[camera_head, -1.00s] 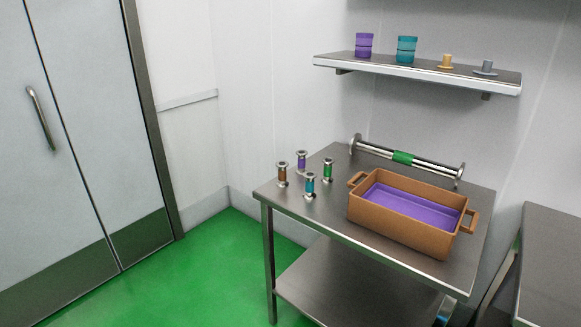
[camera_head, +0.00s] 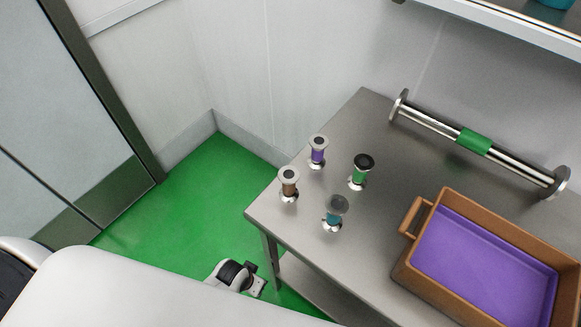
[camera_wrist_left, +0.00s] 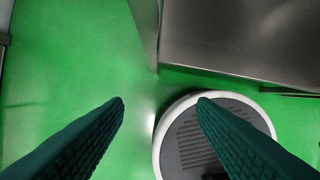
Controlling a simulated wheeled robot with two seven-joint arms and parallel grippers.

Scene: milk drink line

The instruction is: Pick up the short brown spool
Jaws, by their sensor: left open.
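The short brown spool (camera_head: 289,184) stands upright near the left corner of the steel table (camera_head: 262,215) in the head view. A purple spool (camera_head: 317,152), a green spool (camera_head: 360,172) and a teal spool (camera_head: 335,213) stand close by it. My right gripper is not in view.
A brown crate with a purple inside (camera_head: 412,268) stands at the right of the table. A long roller with a green band (camera_head: 473,141) lies along the back. A shelf (camera_head: 500,30) overhangs at the top right. The table's left edge is clear.

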